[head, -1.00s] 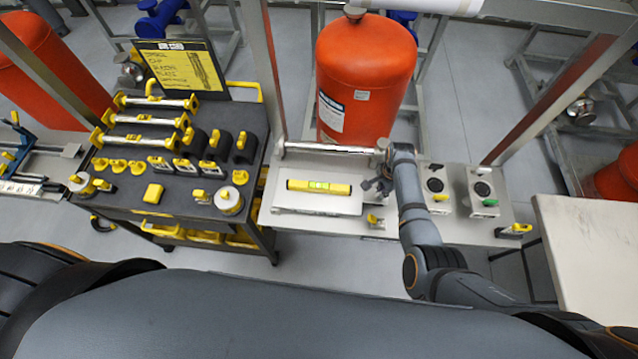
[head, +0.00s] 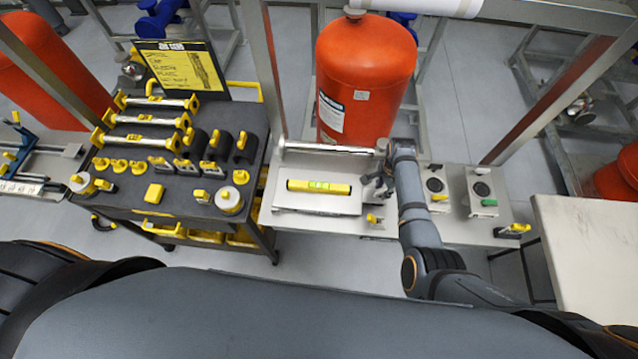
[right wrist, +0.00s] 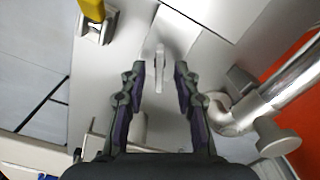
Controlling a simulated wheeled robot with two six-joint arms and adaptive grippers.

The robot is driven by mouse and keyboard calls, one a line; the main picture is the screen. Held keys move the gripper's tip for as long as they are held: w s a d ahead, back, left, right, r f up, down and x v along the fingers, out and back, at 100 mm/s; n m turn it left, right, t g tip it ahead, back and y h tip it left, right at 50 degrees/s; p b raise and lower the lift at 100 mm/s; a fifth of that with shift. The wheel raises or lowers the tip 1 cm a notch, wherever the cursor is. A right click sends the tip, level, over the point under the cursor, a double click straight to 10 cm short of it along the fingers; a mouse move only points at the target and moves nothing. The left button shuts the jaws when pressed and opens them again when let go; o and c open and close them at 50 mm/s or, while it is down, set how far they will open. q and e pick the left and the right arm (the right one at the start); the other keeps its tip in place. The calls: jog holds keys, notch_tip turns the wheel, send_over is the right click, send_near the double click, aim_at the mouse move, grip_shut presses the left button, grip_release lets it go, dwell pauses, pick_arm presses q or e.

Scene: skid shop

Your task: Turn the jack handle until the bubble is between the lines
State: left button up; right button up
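A yellow spirit level (head: 318,187) lies on a flat metal plate (head: 318,207) on the bench in the head view. Its green vial is near the middle; the bubble and lines are too small to read. My right gripper (head: 371,189) is just right of the plate. In the right wrist view my right gripper (right wrist: 160,72) is open. A thin, pale upright piece, which looks like the jack handle (right wrist: 159,66), shows between its fingertips, with gaps on both sides. In the head view the gripper hides this piece. My left gripper is not in view.
A metal pipe (head: 325,149) runs behind the plate, with a red tank (head: 366,75) beyond. A yellow-handled fitting (head: 373,218) sits at the bench front. Two dial blocks (head: 482,190) stand at right. A tool cart (head: 130,190) stands at left.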

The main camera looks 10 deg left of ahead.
jog(key=shift+r, duration=2.5)
jog(key=n, duration=0.5)
jog(key=shift+r+n, duration=0.3)
jog(key=shift+n, duration=0.7)
jog(key=n, duration=0.2)
jog(key=r+n, duration=0.1)
jog(key=n, duration=0.1)
jog(key=shift+n, duration=0.3)
